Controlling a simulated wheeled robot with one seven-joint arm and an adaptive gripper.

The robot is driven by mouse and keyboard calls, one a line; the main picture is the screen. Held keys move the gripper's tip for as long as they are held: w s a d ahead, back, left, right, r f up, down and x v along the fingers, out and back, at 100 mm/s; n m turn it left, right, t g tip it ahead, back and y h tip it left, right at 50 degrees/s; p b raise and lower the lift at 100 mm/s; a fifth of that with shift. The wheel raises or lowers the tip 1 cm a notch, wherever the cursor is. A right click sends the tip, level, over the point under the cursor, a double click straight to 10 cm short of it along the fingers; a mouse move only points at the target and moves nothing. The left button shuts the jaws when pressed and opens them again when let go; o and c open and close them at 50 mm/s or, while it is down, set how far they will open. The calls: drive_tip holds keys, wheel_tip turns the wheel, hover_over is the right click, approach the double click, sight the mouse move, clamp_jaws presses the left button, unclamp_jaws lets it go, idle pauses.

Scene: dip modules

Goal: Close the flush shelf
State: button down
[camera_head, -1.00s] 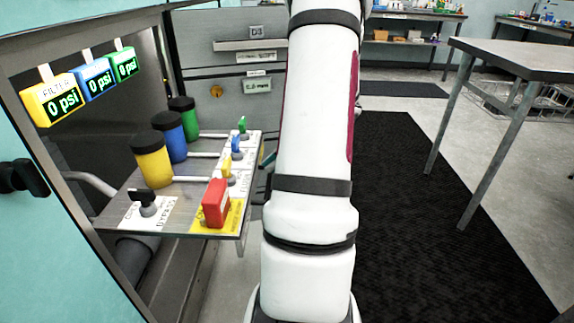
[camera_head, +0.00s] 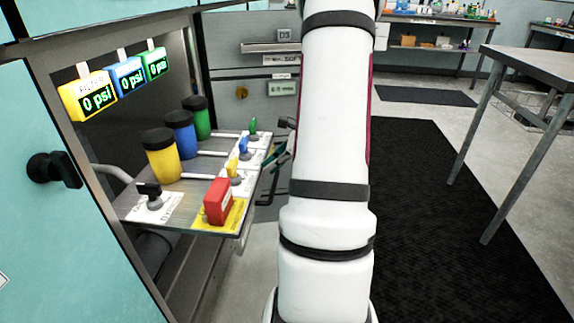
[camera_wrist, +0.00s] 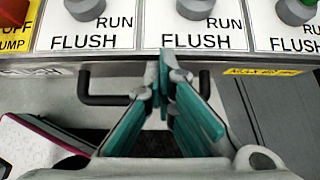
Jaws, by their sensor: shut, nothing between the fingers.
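The flush shelf (camera_head: 218,187) is a grey panel standing out of the open cabinet bay at the left. It carries yellow, blue and green canisters, a red switch and several coloured knobs. In the wrist view, its white RUN/FLUSH labels line the top of the shelf (camera_wrist: 110,71), and a black handle (camera_wrist: 103,100) hangs at its front edge. My gripper (camera_wrist: 164,85) has its teal fingers together in front of the handle's middle, close to the shelf edge; I cannot tell whether they touch. In the head view, my arm hides most of the gripper; a bit of teal shows beside it.
Yellow, blue and green gauges (camera_head: 123,77) reading 0 psi hang above the shelf. A teal cabinet door (camera_head: 45,220) with a black knob is at the left. A metal table (camera_head: 530,58) stands at the right. A black mat (camera_head: 440,220) covers clear floor between.

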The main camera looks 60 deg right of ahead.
drive_tip(key=w+a+p, duration=0.1)
drive_tip(key=w+a, duration=0.3)
drive_tip(key=w, duration=0.6)
drive_tip(key=w+a+p, duration=0.2)
drive_tip(key=w+a, duration=0.2)
drive_tip(key=w, duration=0.7)
drive_tip(key=w+a+p, duration=0.1)
drive_tip(key=w+a, duration=0.4)
drive_tip(key=w, duration=0.5)
drive_tip(key=shift+w+f+p, duration=0.1)
drive_tip(key=shift+w+p, duration=0.05)
drive_tip(key=shift+p, duration=0.25)
